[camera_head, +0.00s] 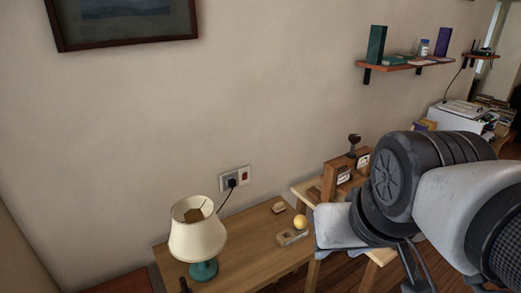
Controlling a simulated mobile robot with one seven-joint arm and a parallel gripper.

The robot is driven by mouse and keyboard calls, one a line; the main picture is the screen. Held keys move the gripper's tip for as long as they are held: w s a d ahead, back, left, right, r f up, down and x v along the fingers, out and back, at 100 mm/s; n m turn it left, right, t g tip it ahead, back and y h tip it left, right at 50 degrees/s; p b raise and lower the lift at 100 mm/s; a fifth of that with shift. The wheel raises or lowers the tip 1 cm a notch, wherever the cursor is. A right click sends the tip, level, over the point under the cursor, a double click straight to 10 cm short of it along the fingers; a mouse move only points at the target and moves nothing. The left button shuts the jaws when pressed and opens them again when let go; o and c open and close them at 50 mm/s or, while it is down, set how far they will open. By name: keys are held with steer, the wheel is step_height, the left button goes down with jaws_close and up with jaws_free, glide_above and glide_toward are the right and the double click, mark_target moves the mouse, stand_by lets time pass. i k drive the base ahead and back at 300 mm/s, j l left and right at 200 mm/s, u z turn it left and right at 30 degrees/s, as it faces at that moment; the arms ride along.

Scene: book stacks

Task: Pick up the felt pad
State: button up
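I cannot clearly make out the felt pad. A small flat beige-grey object (292,238) lies on the wooden table near its right end, but it is too small to name for sure. A small brown piece (278,207) lies behind it, also too small to identify. My arm fills the right side and hides part of the furniture there. Dark thin parts at its lower end may be my gripper (416,268); whether it is open or shut does not show. These parts are right of the table, apart from the small objects.
The wooden table (240,243) holds a lamp (197,235) with a cream shade and a yellow ball (300,222). A lighter stand (303,190) with a wooden rack (336,176) adjoins at the right. A plugged-in cord hangs behind. The table's middle is clear.

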mark_target(278, 207)
steer(key=u, duration=4.05)
steer(key=z, duration=4.05)
steer(key=i+l+u, duration=0.35)
steer(key=i+l, duration=0.5)
